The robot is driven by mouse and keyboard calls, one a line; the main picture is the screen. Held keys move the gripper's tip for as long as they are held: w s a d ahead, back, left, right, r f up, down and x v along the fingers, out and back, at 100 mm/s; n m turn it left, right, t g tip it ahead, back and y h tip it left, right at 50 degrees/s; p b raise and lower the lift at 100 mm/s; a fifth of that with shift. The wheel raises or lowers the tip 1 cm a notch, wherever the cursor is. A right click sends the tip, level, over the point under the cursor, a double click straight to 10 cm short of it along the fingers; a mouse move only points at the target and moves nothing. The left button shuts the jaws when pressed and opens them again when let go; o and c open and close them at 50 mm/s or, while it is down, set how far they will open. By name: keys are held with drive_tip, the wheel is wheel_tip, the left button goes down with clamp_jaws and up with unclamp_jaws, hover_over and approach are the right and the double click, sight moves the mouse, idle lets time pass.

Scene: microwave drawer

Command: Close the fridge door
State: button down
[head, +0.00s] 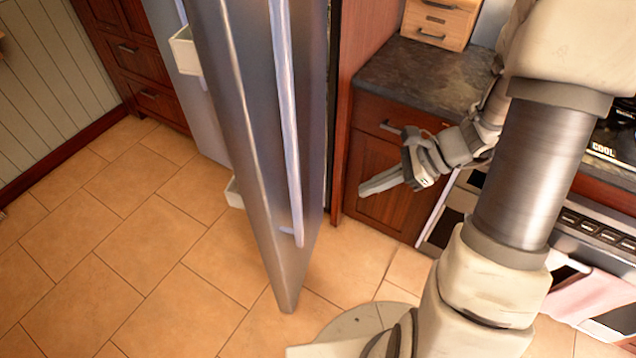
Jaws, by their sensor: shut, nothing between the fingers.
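The fridge door (232,110) is grey metal and stands swung open, its free edge toward me, with a long vertical handle (285,120) on its right-hand face. Pale door shelves (184,50) show on its left, inner side. The fridge's interior is mostly hidden behind the door. My gripper (364,191) is shut and empty. It is to the right of the door and its handle, apart from them, in front of the wooden cabinet, pointing left toward the door.
A wooden cabinet (378,165) with a dark stone counter (420,75) stands right of the fridge. A wooden drawer box (440,20) sits on it. An oven (590,245) with a pink towel (590,300) is at the right. The tiled floor (140,240) left of the door is clear.

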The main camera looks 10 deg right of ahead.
drive_tip(key=a+r+b+x, duration=0.1)
drive_tip(key=r+x, duration=0.1)
drive_tip(key=x, duration=1.1)
drive_tip(key=shift+w+a, duration=0.2)
drive_tip(key=shift+a, duration=0.2)
